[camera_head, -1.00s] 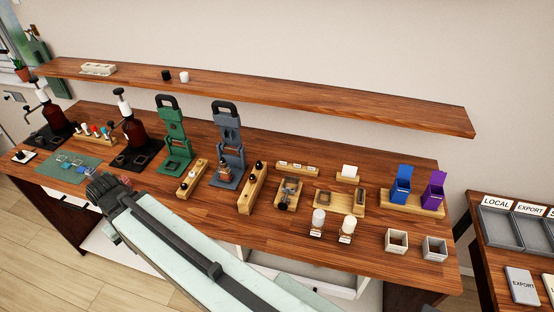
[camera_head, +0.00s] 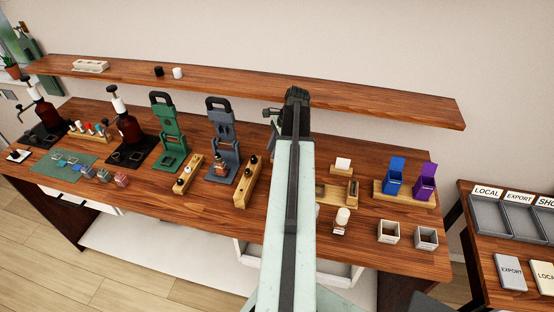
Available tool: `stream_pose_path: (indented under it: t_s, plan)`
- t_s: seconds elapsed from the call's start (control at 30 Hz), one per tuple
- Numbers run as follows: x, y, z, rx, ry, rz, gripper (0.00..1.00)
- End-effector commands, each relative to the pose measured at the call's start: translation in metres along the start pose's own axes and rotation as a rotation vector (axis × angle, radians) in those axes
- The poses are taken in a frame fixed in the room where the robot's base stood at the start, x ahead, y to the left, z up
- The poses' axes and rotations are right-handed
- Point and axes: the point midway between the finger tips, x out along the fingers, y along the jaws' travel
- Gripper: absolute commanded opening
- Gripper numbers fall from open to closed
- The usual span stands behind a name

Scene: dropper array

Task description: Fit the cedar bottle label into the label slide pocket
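My gripper (camera_head: 272,113) is at the far end of my raised arm, in front of the shelf and above the bench; its fingers are small and dark, and I cannot tell whether they are open or hold anything. I cannot pick out the cedar bottle label. The small label rack and the wooden fixture with a metal part, seen in the earlier frame, are now hidden behind my arm. A wooden board fixture (camera_head: 335,201) shows just right of my arm, partly covered. I cannot tell which fixture has the label slide pocket.
A green press (camera_head: 167,135) and a grey press (camera_head: 221,140) stand left of my arm. Blue (camera_head: 395,176) and purple (camera_head: 425,183) boxes stand right, behind two open pale boxes (camera_head: 388,232) (camera_head: 426,238). A long shelf (camera_head: 220,86) runs above the bench.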

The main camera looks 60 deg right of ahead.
Motion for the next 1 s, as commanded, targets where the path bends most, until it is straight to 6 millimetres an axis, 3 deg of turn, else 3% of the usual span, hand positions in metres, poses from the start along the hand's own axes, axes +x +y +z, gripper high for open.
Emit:
stream_pose_path:
  t_s: [0.03, 0.1, 0.2, 0.3, 0.53, 0.8, 1.0]
  plan:
    - [-0.004, 0.006, -0.045, 0.138, -0.004, -0.027, 0.29]
    - [-0.017, 0.017, -0.09, 0.315, -0.016, -0.061, 0.29]
    - [-0.029, 0.031, -0.132, 0.486, -0.029, -0.091, 0.29]
    - [-0.036, 0.038, -0.15, 0.569, -0.038, -0.107, 0.29]
    - [-0.035, 0.035, -0.147, 0.589, -0.039, -0.11, 0.29]
    - [-0.015, -0.001, -0.098, 0.588, -0.038, -0.111, 0.29]
    - [-0.006, -0.017, -0.077, 0.591, -0.038, -0.111, 0.29]
